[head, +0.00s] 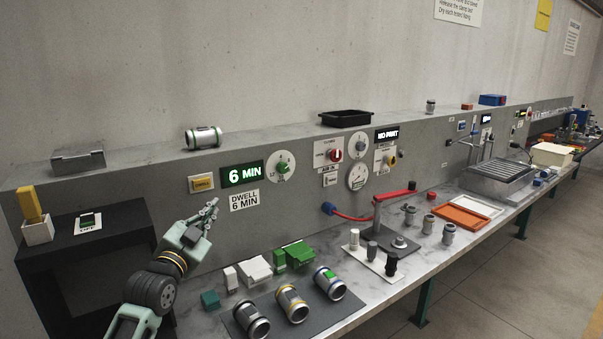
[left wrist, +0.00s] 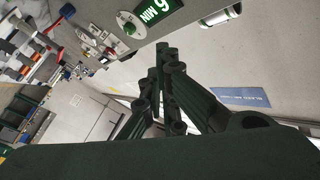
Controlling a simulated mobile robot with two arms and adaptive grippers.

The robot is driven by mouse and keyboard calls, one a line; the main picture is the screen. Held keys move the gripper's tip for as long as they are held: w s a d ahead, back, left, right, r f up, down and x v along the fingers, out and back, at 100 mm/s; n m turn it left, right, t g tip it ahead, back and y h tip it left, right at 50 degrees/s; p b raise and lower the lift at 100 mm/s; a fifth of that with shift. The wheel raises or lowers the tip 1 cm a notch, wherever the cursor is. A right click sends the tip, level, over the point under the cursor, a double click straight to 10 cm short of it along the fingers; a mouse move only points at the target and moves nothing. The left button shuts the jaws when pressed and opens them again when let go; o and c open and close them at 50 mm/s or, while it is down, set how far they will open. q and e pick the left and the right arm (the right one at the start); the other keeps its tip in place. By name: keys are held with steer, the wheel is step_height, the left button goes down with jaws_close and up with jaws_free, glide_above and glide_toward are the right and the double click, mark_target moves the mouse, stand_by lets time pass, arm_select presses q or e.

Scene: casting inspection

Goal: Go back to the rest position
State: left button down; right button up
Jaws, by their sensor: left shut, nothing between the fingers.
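My left gripper (head: 211,207) shows in the head view. It is shut and empty, raised in front of the grey panel, just below the yellow-labelled button plate (head: 202,184) and left of the "DWELL 6 MIN" label (head: 244,200). In the left wrist view its dark fingers (left wrist: 165,55) are together with nothing between them. The green "6 MIN" display (head: 242,174) lies to its upper right in the head view and is at the top of the left wrist view (left wrist: 158,10). My right gripper is in neither view.
Three metal cylinders with coloured bands (head: 292,304) lie on a dark mat (head: 345,304) below. White and green blocks (head: 293,256) stand behind them. A red-handled press (head: 394,196) is to the right. A black stand (head: 120,222) is at left. The air above the bench is clear.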

arm_select(q)
steer(key=s+d+f+n+g+y, duration=0.15)
steer(key=s+f+g, duration=0.25)
steer(key=s+f, duration=0.75)
steer(key=s+d+f+n+g, duration=0.2)
steer(key=s+d+f+g, duration=0.15)
steer(key=s+f, duration=0.8)
steer(key=s+a+f+n+g+y, duration=0.15)
steer(key=s+f+g, duration=0.3)
steer(key=s, duration=0.95)
steer(key=s+a+f+n+g+y, duration=0.15)
steer(key=s+f+n+g, duration=0.35)
steer(key=s, duration=0.8)
step_height(320, 180, down, 29)
steer(key=s+m, duration=0.2)
steer(key=m, duration=0.1)
steer(key=s+a+f+g, duration=0.1)
steer(key=s+a+f, duration=0.2)
steer(key=s+f, duration=1.2)
steer(key=shift+s+h, duration=0.35)
steer(key=shift+s, duration=0.55)
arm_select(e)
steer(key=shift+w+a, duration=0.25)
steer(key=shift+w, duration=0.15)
arm_select(q)
steer(key=shift+r, duration=0.1)
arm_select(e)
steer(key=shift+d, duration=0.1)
